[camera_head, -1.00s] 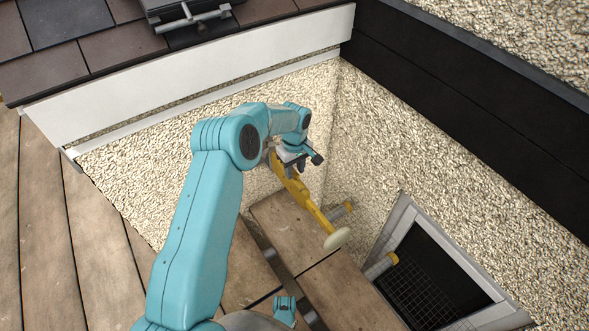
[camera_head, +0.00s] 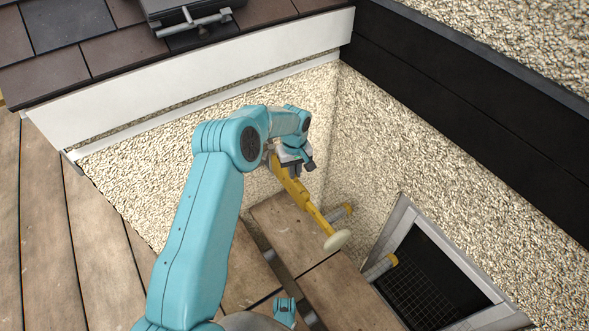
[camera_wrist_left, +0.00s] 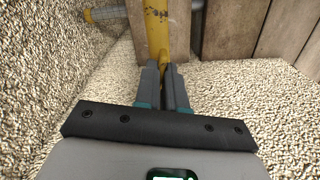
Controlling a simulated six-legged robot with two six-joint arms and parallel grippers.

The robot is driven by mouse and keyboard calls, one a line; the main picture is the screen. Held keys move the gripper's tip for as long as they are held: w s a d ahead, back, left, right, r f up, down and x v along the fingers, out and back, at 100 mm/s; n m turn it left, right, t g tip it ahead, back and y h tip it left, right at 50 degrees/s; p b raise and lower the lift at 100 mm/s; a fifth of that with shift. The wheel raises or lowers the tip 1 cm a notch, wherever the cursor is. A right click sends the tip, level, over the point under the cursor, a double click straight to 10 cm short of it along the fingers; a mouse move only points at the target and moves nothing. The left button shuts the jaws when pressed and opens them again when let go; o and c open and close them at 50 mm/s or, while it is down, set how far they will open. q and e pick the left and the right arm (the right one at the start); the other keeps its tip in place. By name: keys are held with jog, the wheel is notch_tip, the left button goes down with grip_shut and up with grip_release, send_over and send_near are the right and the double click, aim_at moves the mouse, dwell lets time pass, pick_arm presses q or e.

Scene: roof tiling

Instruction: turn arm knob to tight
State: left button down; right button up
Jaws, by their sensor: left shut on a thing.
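A yellow arm (camera_head: 305,200) with a round pale disc (camera_head: 337,240) at its lower end stands out near the pebbled wall corner. My left gripper (camera_head: 296,166) is at the upper end of this arm. In the left wrist view the two fingers (camera_wrist_left: 168,80) are close together at the near end of the yellow arm (camera_wrist_left: 157,30). They are shut on a small part there, most likely the arm knob, which the fingers mostly hide. Its setting cannot be read.
Pebbled walls (camera_head: 420,160) meet in a corner close beyond the gripper. Wooden planks (camera_head: 285,225) lie below, with yellow-capped tubes (camera_head: 380,266) nearby. A framed grating (camera_head: 425,280) is at the lower right. Roof tiles (camera_head: 75,60) lie at the upper left.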

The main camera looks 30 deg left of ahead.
pick_arm(q)
jog(key=m, duration=0.3)
jog(key=shift+m, duration=0.4)
jog(key=m+p, duration=0.1)
jog(key=m, duration=0.2)
jog(key=shift+m, duration=0.3)
jog(key=m, duration=0.3)
jog(key=shift+m, duration=2.2)
jog(key=c, duration=1.2)
grip_release()
jog(key=shift+r, duration=0.1)
